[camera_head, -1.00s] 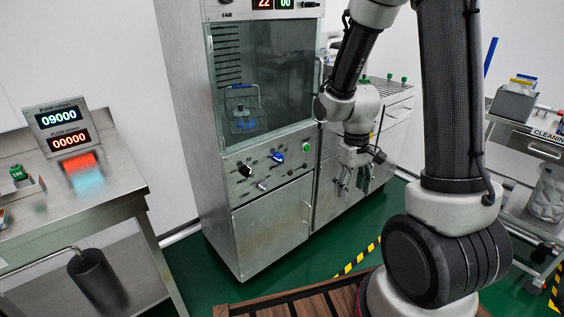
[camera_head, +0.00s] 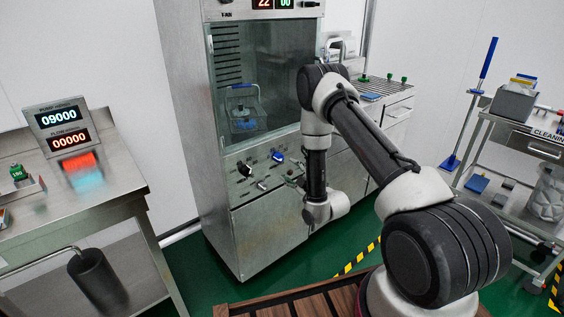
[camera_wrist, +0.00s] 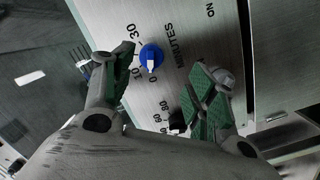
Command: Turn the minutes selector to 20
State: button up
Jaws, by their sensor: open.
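The minutes selector is a blue knob with a white pointer mark; it shows in the wrist view (camera_wrist: 151,57) beside the MINUTES label and in the head view (camera_head: 277,157) on the washer's front panel. Its white mark points roughly toward the 0. The 0, 10 and 30 marks show; the 20 area is covered by my left finger. My gripper (camera_wrist: 163,62) is open and faces the panel. The knob appears between the fingers, nearer the left one; I cannot tell contact. In the head view, my gripper (camera_head: 294,181) is small and partly unclear near the panel.
A black knob (camera_head: 244,169) sits left of the blue one; it shows partly hidden in the wrist view (camera_wrist: 178,127). The washer's glass window (camera_head: 265,90) is above the panel. A steel table (camera_head: 110,172) stands left.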

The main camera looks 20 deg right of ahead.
aim_at(282, 160)
jog(key=shift+t, duration=0.3)
jog(key=x, duration=0.5)
jog(key=r+x, duration=0.1)
jog(key=x, duration=0.2)
jog(key=c, duration=1)
